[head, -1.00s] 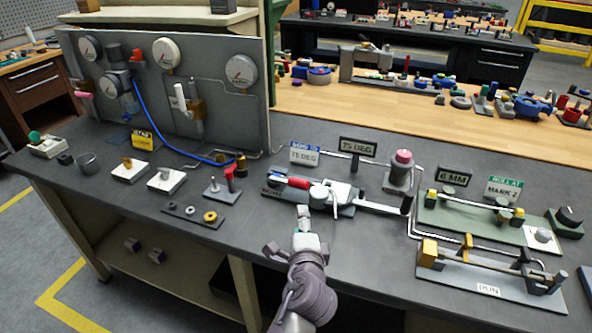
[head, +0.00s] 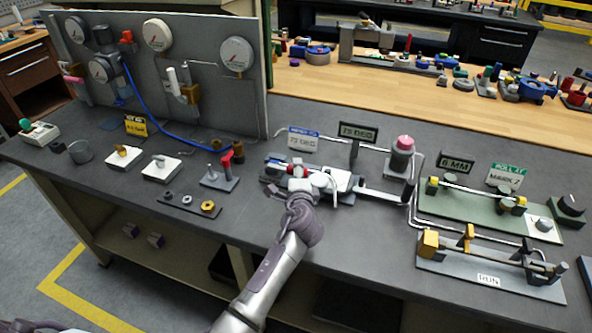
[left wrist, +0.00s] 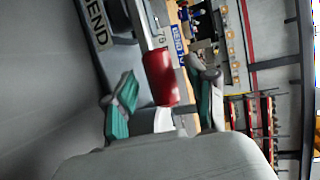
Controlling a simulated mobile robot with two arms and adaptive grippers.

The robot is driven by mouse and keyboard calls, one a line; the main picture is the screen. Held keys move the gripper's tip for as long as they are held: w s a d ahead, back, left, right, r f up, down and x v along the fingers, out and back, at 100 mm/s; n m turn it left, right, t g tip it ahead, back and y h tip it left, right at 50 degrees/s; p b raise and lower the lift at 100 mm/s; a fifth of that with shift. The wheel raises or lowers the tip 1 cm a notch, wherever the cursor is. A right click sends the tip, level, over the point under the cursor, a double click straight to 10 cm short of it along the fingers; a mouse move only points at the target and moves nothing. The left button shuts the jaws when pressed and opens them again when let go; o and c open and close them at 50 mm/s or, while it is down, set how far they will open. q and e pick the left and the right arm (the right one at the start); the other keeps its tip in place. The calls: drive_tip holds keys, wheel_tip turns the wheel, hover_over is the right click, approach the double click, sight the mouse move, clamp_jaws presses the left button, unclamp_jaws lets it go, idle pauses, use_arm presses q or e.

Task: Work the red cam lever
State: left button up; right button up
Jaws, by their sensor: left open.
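The red cam lever (head: 292,169) is on the grey bending fixture (head: 345,183) at the middle of the bench. In the head view my left gripper (head: 299,184) is over the left part of the fixture, and its wrist and fingers hide much of the lever. In the left wrist view the lever's red grip (left wrist: 160,77) shows between the two teal-padded fingers of my left gripper (left wrist: 164,88). The fingers are open, with a visible gap on each side of the grip. My right gripper is not in view.
A green plate fixture (head: 470,211) and a RUN fixture (head: 489,280) lie to the right.

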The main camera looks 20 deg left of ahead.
use_arm(q)
drive_tip(key=shift+x, duration=0.8)
clamp_jaws()
